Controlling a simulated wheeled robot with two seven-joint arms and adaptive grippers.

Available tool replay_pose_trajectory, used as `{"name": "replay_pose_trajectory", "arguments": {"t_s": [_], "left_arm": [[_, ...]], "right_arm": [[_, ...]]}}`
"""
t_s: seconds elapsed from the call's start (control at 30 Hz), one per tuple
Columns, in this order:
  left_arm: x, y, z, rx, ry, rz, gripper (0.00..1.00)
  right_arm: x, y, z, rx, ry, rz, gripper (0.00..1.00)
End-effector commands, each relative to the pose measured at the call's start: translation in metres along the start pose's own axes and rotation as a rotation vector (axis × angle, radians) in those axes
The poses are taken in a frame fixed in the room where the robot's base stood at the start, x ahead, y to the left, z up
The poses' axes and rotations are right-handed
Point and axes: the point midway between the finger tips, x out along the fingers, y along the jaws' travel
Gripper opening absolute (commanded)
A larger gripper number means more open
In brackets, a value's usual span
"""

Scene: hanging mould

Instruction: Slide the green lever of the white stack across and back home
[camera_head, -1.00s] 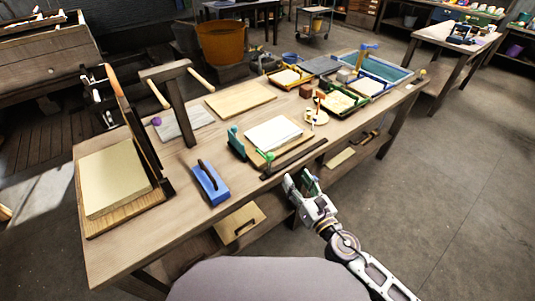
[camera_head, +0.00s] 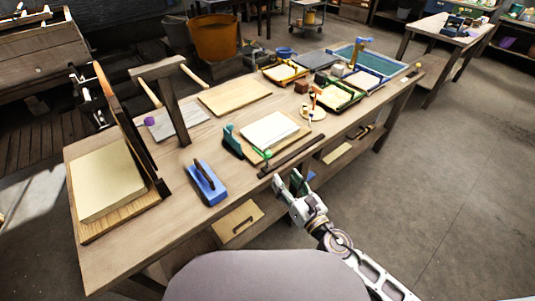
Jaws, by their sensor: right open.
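The white stack (camera_head: 270,130) lies flat on a wooden board near the front edge of the long table. The green lever (camera_head: 267,154) stands at the stack's near corner, by the left part of a dark rail (camera_head: 293,157) that runs along the table edge. A teal-green upright piece (camera_head: 232,141) stands at the stack's left side. My right gripper (camera_head: 286,182) is open and empty, just off the front edge and nearer to me than the lever and rail. It appears apart from both. My left gripper is not in view.
A blue float (camera_head: 206,183) lies left of the lever. A tilted frame board (camera_head: 120,120) and a pale slab (camera_head: 109,180) are at the left end. An orange-topped stand (camera_head: 314,110) and trays (camera_head: 340,96) are to the right.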

Motion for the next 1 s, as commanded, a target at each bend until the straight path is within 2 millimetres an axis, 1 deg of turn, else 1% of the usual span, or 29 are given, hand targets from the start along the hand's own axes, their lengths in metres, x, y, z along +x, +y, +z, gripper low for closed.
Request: {"name": "replay_pose_trajectory", "arguments": {"t_s": [0.17, 0.4, 0.63, 1.0], "left_arm": [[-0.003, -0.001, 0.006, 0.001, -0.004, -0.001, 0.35], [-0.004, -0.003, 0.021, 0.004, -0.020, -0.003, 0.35], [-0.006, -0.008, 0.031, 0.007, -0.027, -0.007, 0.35], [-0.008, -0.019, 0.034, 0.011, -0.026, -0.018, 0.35]], "right_arm": [[0.012, 0.000, 0.002, 0.000, -0.002, -0.001, 0.49], [0.029, 0.000, 0.001, -0.001, -0.001, -0.001, 0.49], [0.047, 0.000, 0.002, -0.001, -0.002, 0.000, 0.49], [0.077, 0.000, 0.001, 0.000, -0.001, 0.000, 0.49]]}}
